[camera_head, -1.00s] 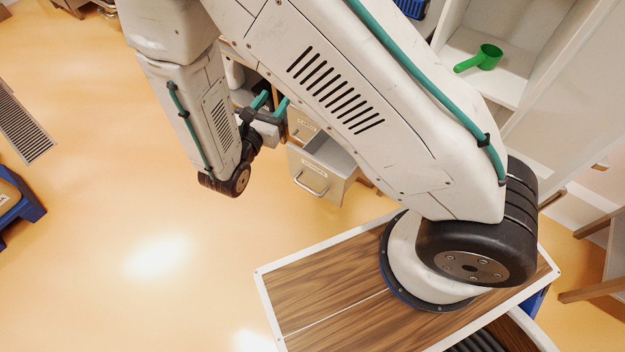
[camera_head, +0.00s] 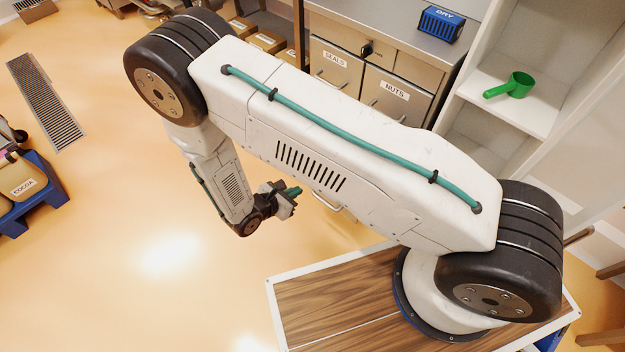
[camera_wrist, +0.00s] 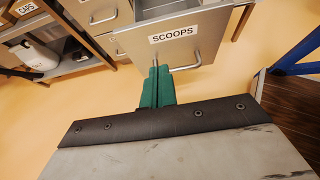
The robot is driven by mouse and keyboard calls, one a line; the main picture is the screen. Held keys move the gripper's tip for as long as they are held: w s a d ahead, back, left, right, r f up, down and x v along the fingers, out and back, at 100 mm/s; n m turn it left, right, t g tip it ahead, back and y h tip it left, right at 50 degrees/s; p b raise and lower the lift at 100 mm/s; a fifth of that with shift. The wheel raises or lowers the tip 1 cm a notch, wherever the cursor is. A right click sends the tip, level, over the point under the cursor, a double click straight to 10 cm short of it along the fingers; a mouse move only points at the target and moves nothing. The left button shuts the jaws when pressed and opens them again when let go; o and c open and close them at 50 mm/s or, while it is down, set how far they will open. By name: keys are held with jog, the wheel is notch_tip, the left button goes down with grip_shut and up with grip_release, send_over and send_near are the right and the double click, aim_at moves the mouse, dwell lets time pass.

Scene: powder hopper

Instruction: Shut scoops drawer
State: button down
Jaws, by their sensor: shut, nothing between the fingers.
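The scoops drawer (camera_wrist: 172,42) fills the upper middle of the wrist view, with its label and a metal bar handle on a grey front. It stands open, and part of its inside shows above the front. In the head view my arm hides most of it; only a handle (camera_head: 328,203) shows below the arm. My gripper (camera_wrist: 158,72) has its green fingers together and empty, pointing at the lower part of the drawer front. I cannot tell whether they touch it. In the head view my gripper (camera_head: 297,191) is just left of that handle.
Drawers labelled SEALS (camera_head: 335,62) and NUTS (camera_head: 390,95) are in the cabinet behind my arm. A green scoop (camera_head: 511,86) lies on a white shelf to the right. The floor left of my gripper is clear; a blue pallet (camera_head: 40,195) stands at far left.

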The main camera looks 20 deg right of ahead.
jog(key=d+r+x, duration=0.1)
jog(key=r+x, duration=0.1)
jog(key=x, duration=1.1)
jog(key=shift+w, duration=0.3)
jog(key=shift+w, duration=0.1)
